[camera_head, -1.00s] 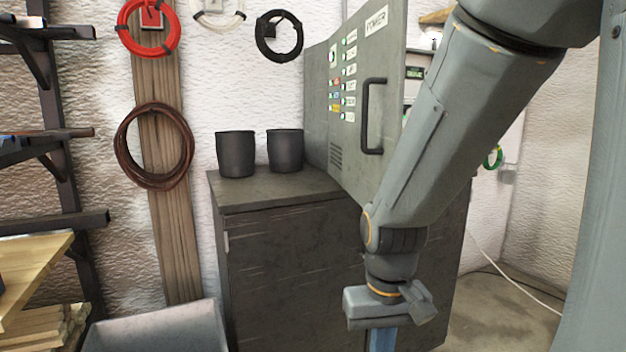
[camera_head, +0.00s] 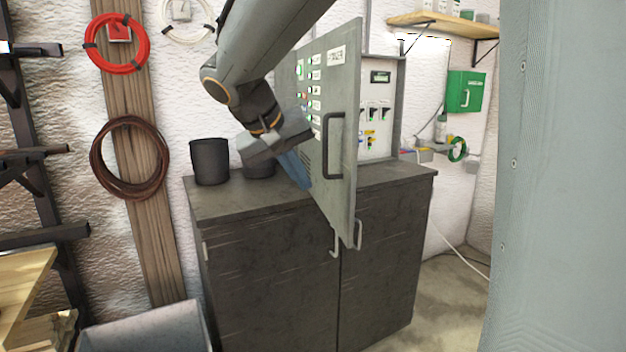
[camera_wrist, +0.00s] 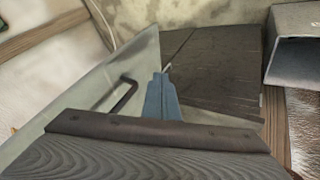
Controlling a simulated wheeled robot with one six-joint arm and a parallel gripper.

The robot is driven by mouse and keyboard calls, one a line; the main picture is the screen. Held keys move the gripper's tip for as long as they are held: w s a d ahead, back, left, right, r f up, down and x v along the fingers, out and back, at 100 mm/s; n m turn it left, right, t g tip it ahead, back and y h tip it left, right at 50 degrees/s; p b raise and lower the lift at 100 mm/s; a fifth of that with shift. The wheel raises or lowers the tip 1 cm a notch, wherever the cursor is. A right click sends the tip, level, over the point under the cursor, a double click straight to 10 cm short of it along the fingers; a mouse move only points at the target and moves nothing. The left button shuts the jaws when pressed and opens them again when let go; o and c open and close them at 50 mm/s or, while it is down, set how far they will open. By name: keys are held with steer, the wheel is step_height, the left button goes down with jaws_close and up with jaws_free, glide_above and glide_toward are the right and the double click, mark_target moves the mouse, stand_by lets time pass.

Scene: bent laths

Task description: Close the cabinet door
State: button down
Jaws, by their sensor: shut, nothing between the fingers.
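The grey cabinet (camera_head: 400,110) stands on the dark base cabinet, its door (camera_head: 345,85) swung open towards me. The door's outer face, with a POWER label and coloured buttons, faces left; its black bar handle (camera_head: 328,148) is near the free edge. My gripper (camera_head: 302,183) has blue fingers, shut and empty, on the outer-face side of the door, left of the handle. In the wrist view the fingers (camera_wrist: 160,85) point down beside the door (camera_wrist: 95,85) and its handle (camera_wrist: 128,95). Whether they touch the door I cannot tell.
The dark base cabinet (camera_head: 270,260) has two pale handles. A dark pot (camera_head: 209,162) stands on it; a second is partly hidden behind my gripper. A grey bin (camera_head: 150,330) is at lower left. A green box (camera_head: 464,92) hangs on the right wall. Floor at right is clear.

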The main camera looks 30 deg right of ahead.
steer(key=p, duration=0.2)
glide_toward(340, 211)
step_height(340, 211, down, 3)
steer(key=w+a, duration=0.2)
steer(key=d, duration=0.2)
steer(key=d+p, duration=0.1)
steer(key=d, duration=0.1)
steer(key=shift+s+d+f, duration=0.1)
steer(key=shift+s+f, duration=0.1)
steer(key=shift+s, duration=0.2)
